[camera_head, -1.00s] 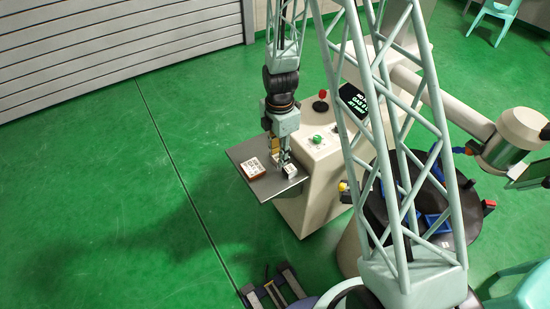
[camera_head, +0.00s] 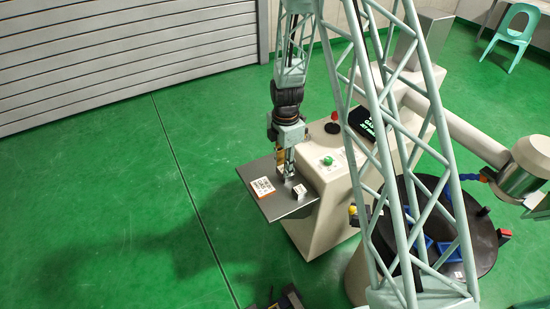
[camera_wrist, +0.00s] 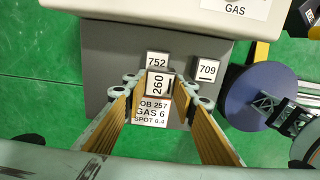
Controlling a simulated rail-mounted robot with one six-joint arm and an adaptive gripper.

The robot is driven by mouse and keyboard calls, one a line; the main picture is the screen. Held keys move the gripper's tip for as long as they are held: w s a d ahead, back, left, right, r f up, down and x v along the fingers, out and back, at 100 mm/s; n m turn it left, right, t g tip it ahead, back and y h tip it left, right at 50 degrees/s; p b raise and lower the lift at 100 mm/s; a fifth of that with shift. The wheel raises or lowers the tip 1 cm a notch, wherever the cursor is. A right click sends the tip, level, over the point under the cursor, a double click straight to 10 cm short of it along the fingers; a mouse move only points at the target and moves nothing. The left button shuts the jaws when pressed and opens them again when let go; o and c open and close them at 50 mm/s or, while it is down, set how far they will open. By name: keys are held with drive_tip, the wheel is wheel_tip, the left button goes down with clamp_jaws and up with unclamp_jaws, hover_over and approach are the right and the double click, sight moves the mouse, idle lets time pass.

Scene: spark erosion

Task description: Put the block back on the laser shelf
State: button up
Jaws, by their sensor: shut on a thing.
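My gripper (camera_head: 287,172) is over the grey shelf plate (camera_head: 282,208) on the side of the beige machine. In the wrist view its fingers (camera_wrist: 159,87) are shut on a small white block marked 260 (camera_wrist: 158,86). A white block marked 752 (camera_wrist: 157,61) stands just beyond it, partly covered. A block marked 709 (camera_wrist: 207,69) stands apart on the right, and it also shows in the head view (camera_head: 299,190). A printed label reading OB 257, GAS 6, SPOT 0.4 (camera_wrist: 151,114) lies below the held block, partly hidden. Any gap under the held block cannot be judged.
The beige machine (camera_head: 325,180) has a green button (camera_head: 328,160), a red knob and a black display. A dark round table (camera_head: 470,262) with blue trays stands on the right.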

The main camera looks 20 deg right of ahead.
drive_tip(key=w, duration=0.7)
drive_tip(key=w+a+f, duration=0.1)
drive_tip(key=w, duration=0.2)
drive_tip(key=shift+w+b, duration=0.3)
drive_tip(key=shift+b, duration=0.05)
drive_tip(key=shift+f, duration=0.1)
drive_tip(key=shift+f+b, duration=0.35)
drive_tip(key=shift+f, duration=1.3)
drive_tip(key=shift+f, duration=0.15)
drive_tip(key=o, duration=1.2)
drive_tip(key=shift+c, duration=0.2)
wheel_tip(320, 180, up, 12)
drive_tip(key=p, duration=0.1)
drive_tip(key=shift+p, duration=0.4)
drive_tip(key=shift+r, duration=0.2)
